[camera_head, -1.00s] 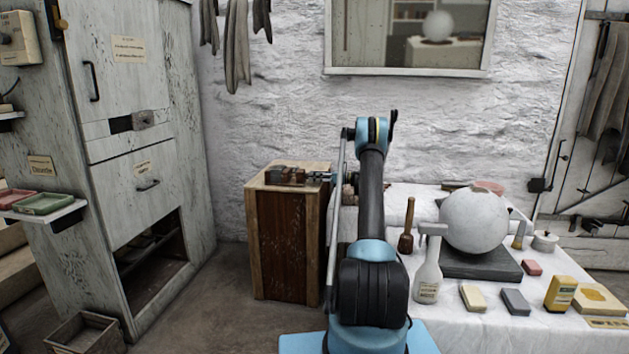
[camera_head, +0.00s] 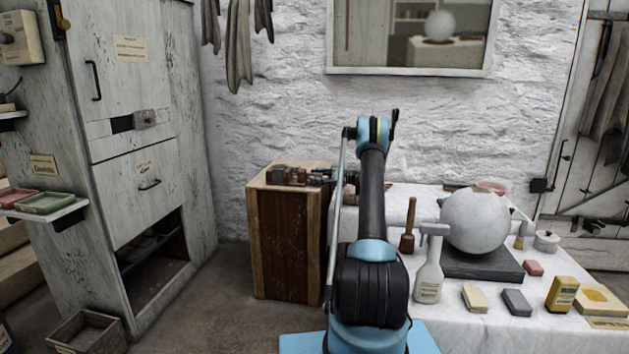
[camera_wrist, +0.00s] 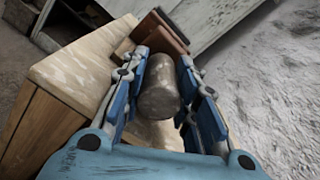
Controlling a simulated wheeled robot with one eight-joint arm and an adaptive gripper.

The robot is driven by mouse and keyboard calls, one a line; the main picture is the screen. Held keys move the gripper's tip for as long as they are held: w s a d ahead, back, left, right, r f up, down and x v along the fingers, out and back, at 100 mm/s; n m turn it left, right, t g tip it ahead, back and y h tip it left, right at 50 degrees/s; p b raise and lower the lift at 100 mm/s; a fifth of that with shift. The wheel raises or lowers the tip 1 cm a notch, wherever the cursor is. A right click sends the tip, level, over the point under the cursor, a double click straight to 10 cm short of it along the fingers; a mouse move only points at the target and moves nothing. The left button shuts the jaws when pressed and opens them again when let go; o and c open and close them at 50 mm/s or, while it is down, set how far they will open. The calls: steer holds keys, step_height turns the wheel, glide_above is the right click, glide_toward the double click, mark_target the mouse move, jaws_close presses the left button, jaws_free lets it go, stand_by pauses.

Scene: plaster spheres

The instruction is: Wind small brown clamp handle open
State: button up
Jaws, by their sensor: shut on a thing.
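The brown clamp (camera_head: 284,176) sits on top of the wooden cabinet, near its back. In the wrist view its reddish-brown blocks (camera_wrist: 164,33) show beyond the fingers. A grey-brown cylindrical handle (camera_wrist: 160,88) lies between the blue fingers of my gripper (camera_wrist: 163,75), which is shut on it. In the head view my gripper (camera_head: 320,176) reaches the clamp from the right, partly hidden by my arm. The handle cannot be made out in that view. Where the handle joins the clamp is not clear.
The wooden cabinet (camera_head: 285,240) stands against the rough white wall. To its right is a cloth-covered table (camera_head: 455,325) with a white sphere (camera_head: 475,222), a spray bottle (camera_head: 429,270) and several small blocks. A tall grey cupboard (camera_head: 125,160) stands left, with open floor between.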

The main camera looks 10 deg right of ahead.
steer(key=n, duration=0.7)
steer(key=shift+w+d, duration=0.1)
steer(key=shift+d, duration=0.05)
steer(key=n, duration=0.3)
steer(key=shift+f+n+t, duration=0.1)
steer(key=shift+n+t, duration=0.2)
steer(key=shift+n, duration=0.1)
steer(key=n, duration=1)
steer(key=shift+d+f+n, duration=0.1)
steer(key=shift+f+n, duration=0.05)
steer(key=shift+n, duration=0.25)
steer(key=n, duration=0.4)
steer(key=shift+n, duration=0.4)
steer(key=shift+o, duration=0.2)
steer(key=o, duration=1)
steer(key=shift+w, duration=0.1)
steer(key=shift+o, duration=0.2)
